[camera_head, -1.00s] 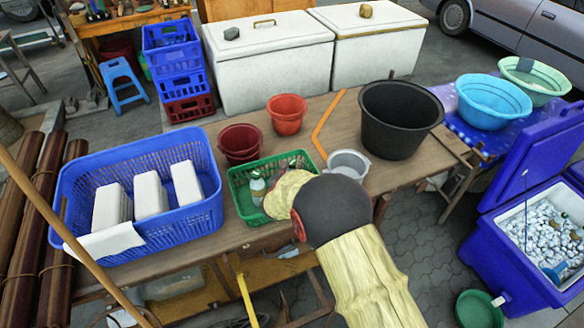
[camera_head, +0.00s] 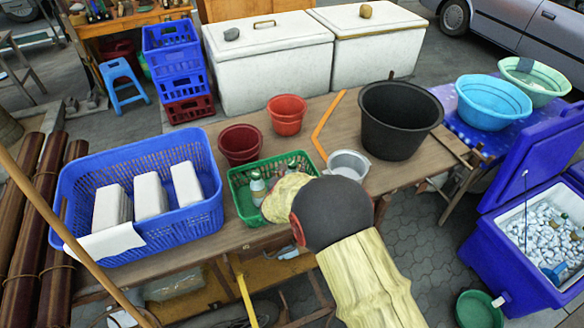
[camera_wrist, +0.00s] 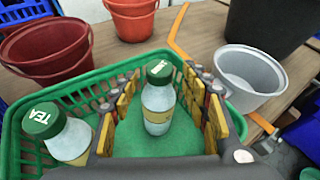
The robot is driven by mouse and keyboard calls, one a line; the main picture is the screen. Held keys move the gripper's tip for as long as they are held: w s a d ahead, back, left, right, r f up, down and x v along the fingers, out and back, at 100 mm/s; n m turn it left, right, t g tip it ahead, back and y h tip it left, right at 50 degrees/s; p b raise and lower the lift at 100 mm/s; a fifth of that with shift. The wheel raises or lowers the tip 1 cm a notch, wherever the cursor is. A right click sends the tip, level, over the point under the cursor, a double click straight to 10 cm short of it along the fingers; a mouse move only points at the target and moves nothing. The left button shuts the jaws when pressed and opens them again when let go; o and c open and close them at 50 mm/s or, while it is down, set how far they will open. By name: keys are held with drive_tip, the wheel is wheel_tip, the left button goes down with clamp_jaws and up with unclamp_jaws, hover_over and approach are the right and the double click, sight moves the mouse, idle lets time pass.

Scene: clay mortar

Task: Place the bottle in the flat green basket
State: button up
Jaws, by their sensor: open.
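The flat green basket (camera_head: 243,205) stands on the wooden table, and its rim and floor also fill much of the wrist view (camera_wrist: 120,143). A bottle (camera_wrist: 158,104) with a green cap and pale yellow label stands inside the basket, between my open fingers, with a gap to the pads on both sides. A second bottle (camera_wrist: 66,138), its green cap marked TEA, is in the basket to the left, outside my fingers; it also shows in the head view (camera_head: 257,188). My gripper (camera_wrist: 160,82) is open and low over the basket. My arm hides part of the basket in the head view.
A grey pot (camera_head: 348,162) stands close to the basket's right side. Two red buckets (camera_head: 240,145) (camera_head: 286,115) stand behind it, beside an orange angled strip (camera_head: 325,122). A large blue basket (camera_head: 205,215) with white blocks is at left, a black tub (camera_head: 398,120) at right.

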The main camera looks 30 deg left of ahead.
drive_tip(key=p+v, duration=0.1)
drive_tip(key=v, duration=0.9)
drive_tip(key=shift+s+r, duration=0.15)
drive_tip(key=shift+r, duration=0.05)
drive_tip(key=shift+d, duration=0.15)
